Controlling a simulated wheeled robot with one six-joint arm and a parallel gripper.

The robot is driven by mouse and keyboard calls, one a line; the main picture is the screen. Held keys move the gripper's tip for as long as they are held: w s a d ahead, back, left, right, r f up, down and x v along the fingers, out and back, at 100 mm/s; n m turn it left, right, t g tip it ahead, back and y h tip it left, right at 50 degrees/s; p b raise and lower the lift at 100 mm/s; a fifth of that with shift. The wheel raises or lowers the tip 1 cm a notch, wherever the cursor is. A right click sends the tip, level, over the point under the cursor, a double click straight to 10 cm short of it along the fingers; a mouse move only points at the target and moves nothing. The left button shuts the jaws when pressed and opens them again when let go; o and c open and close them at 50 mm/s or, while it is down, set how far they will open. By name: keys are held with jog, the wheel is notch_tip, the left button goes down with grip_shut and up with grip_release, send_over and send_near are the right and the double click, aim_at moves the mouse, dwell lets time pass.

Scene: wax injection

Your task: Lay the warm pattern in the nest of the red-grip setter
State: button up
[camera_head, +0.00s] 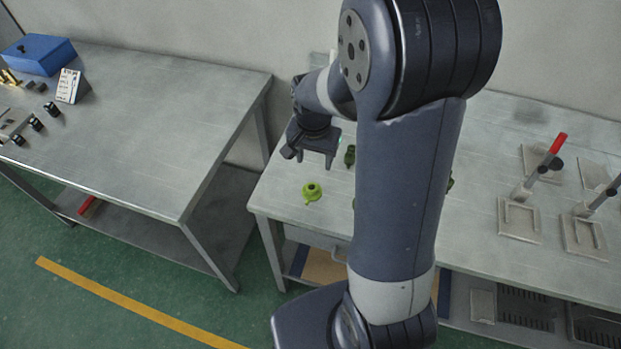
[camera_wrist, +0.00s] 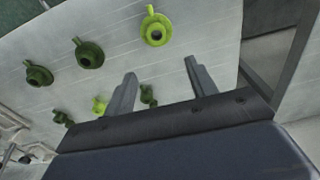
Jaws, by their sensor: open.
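Green, ring-topped wax patterns lie on the right-hand bench. A bright green one (camera_head: 312,195) lies near its front left corner and also shows at the top of the wrist view (camera_wrist: 155,31). A second bright green one (camera_wrist: 100,106) shows by the left finger. Several others are dark green, such as one (camera_wrist: 91,56) in the wrist view and one (camera_head: 350,155) beside my gripper. My gripper (camera_head: 317,161) is open and empty above the bench, fingers down, behind the near bright pattern. The red-grip setter (camera_head: 519,219) stands at the right, its flat nest empty.
Another setter (camera_head: 583,236) stands right of the red-grip one, its grip cut off by the frame. My arm hides the bench's middle. A separate left bench (camera_head: 150,120) holds a blue box (camera_head: 40,54) and a small card stand (camera_head: 69,86); a gap divides the benches.

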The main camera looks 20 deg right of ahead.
jog(key=a+r, duration=0.1)
jog(key=a, duration=0.1)
send_over(312, 187)
jog(key=shift+g, duration=0.4)
jog(key=f, duration=0.5)
jog(key=shift+a+f+p, duration=0.15)
jog(key=shift+a+p, duration=0.15)
jog(key=shift+a, duration=0.1)
jog(key=f, duration=0.1)
jog(key=f+p, duration=0.1)
jog(key=f, duration=0.2)
jog(key=shift+s+d, duration=0.1)
jog(key=shift+d, duration=0.25)
jog(key=shift+f, duration=0.65)
jog(key=c, duration=1.1)
jog(key=shift+c, duration=0.2)
